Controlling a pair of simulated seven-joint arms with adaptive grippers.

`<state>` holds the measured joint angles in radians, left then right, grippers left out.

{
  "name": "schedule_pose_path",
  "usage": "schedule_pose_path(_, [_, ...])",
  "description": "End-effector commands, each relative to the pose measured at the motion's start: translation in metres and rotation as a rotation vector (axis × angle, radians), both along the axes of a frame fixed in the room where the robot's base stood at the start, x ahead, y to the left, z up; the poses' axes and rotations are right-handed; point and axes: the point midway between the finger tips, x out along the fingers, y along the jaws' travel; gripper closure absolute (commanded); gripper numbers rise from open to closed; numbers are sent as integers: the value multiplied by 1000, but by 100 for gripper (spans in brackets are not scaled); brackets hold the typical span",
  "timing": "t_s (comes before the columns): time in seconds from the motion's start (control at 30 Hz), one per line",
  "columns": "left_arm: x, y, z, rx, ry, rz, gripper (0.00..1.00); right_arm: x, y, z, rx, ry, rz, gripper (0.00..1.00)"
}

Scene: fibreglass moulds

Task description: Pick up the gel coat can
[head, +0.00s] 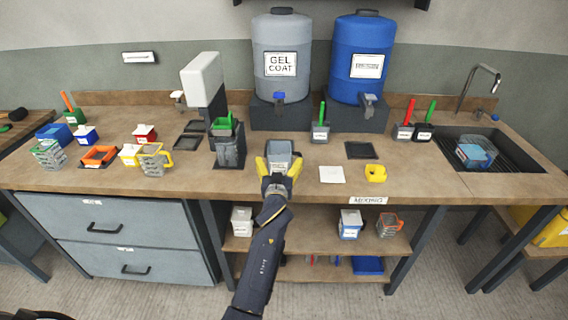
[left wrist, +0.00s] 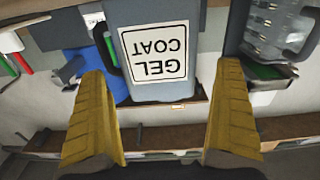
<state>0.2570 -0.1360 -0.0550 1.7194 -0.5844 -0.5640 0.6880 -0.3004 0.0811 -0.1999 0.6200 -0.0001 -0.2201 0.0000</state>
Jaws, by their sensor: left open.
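The gel coat can (head: 279,148) is a small grey can with a white label, standing near the front middle of the bench. In the left wrist view the can (left wrist: 156,88) fills the upper middle, its GEL COAT label upside down and a dark handle at its left side. My left gripper (head: 279,168) reaches in from the front and is open, its yellow fingers on either side of the can's lower part. In the left wrist view, a gap shows between each finger and the can. The can's lower front is partly hidden by the gripper in the head view. My right gripper is not in view.
A grey GEL COAT drum (head: 281,40) and a blue drum (head: 359,48) with taps stand behind. A dark stand (head: 228,150) with a green-topped container is left of the can. A white tile (head: 332,174) and yellow piece (head: 375,173) lie right. A sink (head: 480,150) is far right.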

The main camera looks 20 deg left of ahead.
Motion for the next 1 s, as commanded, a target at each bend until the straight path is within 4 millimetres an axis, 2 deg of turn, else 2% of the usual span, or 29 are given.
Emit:
schedule_pose_path(0.1, [13,3,1,2,-1,0,0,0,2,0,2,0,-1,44])
schedule_pose_path(0.3, [26,6,0,0,0,-1,0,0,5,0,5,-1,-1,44])
schedule_pose_path(0.67, [29,6,0,0,-1,-1,1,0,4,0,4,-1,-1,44])
schedule_pose_path(1.0, [28,7,0,0,0,-1,41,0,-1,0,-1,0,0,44])
